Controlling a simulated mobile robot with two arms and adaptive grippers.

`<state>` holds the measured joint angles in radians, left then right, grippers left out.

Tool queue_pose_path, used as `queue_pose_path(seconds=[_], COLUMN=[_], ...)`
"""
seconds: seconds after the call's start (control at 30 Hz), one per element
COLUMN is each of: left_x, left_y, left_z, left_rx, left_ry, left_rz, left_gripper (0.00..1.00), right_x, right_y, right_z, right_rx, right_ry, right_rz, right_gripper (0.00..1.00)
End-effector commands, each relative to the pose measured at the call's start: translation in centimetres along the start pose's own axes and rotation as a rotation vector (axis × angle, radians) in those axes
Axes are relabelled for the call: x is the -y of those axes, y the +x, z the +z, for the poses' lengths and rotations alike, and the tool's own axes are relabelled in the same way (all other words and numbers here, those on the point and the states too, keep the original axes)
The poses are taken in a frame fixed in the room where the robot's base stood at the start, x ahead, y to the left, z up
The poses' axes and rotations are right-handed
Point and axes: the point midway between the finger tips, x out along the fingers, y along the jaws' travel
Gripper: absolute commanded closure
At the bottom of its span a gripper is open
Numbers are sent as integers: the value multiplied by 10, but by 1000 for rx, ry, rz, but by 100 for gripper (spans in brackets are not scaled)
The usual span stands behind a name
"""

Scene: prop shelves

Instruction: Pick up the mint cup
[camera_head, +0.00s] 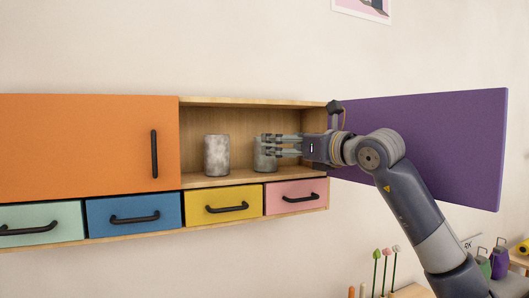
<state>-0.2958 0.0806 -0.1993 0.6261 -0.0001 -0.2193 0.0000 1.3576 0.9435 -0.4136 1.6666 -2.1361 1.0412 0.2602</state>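A grey-green, mottled cup (265,163), the closest in view to a mint cup, stands upright in the open wooden compartment. My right gripper (266,146) reaches in from the right, and its fingers overlap the cup's upper right part. The fingers show gaps between them, but I cannot tell whether they close on the cup or only lie in front of it. My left gripper is not in view.
A grey-white marbled cup (217,156) stands just left in the same compartment (240,181). The purple door (440,135) is swung open at right, behind my arm. An orange door (80,145) closes the left side. Shut coloured drawers (224,194) run below.

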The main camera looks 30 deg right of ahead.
Motion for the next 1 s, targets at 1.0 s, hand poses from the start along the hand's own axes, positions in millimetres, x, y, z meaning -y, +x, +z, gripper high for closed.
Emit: queue_pose_path(seconds=[1.0], left_x=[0], left_y=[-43], left_z=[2], left_rx=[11], left_ry=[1], left_rz=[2], left_gripper=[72], right_x=[-1], right_y=[71], right_z=[-3], right_rx=[-1], right_ry=[0], right_rz=[-1], right_gripper=[48])
